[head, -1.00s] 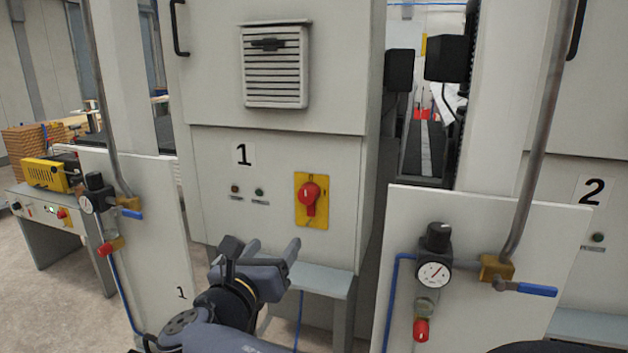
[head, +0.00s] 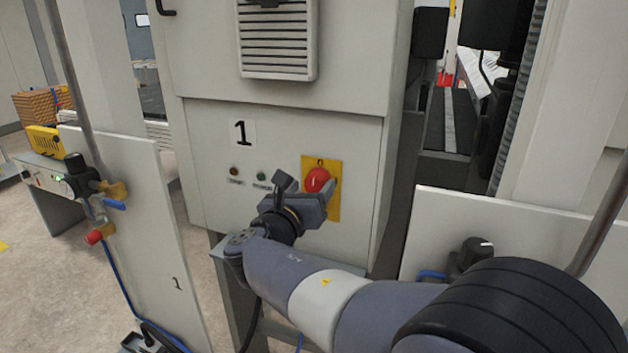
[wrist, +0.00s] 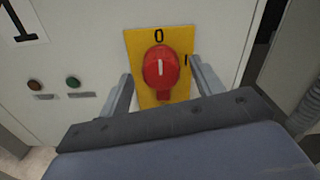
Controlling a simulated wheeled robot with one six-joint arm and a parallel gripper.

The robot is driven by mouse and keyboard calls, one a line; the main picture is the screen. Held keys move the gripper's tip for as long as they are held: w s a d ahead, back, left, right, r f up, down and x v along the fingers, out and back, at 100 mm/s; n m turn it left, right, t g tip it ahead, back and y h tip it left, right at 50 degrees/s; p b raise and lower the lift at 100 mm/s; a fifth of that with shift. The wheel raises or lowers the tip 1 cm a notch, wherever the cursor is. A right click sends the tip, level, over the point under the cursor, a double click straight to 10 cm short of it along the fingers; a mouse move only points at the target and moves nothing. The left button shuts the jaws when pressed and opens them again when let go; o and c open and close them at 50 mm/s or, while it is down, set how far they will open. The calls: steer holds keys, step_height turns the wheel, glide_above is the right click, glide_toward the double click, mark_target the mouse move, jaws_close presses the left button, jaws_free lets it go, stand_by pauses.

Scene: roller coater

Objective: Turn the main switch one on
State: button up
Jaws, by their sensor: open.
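Main switch one is a red rotary knob (head: 317,179) on a yellow plate (head: 334,205), on the cabinet marked 1. In the wrist view, the red knob (wrist: 161,66) has a white line pointing up towards the 0 on the yellow plate (wrist: 134,45); the I mark is at the right. My gripper (head: 307,183) is open in front of the switch. In the wrist view, the fingers of my gripper (wrist: 161,70) stand to the left and right of the knob, with gaps on both sides. I cannot tell the remaining depth to the knob.
Red (head: 234,171) and green (head: 262,176) indicators sit left of the switch. A white panel (head: 150,210) with a regulator and blue hose stands at the left. Another white panel (head: 465,215) stands at the right.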

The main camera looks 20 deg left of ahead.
steer(key=shift+w+d, duration=0.1)
steer(key=shift+w, duration=1.25)
steer(key=shift+c, duration=0.4)
steer(key=c, duration=0.9)
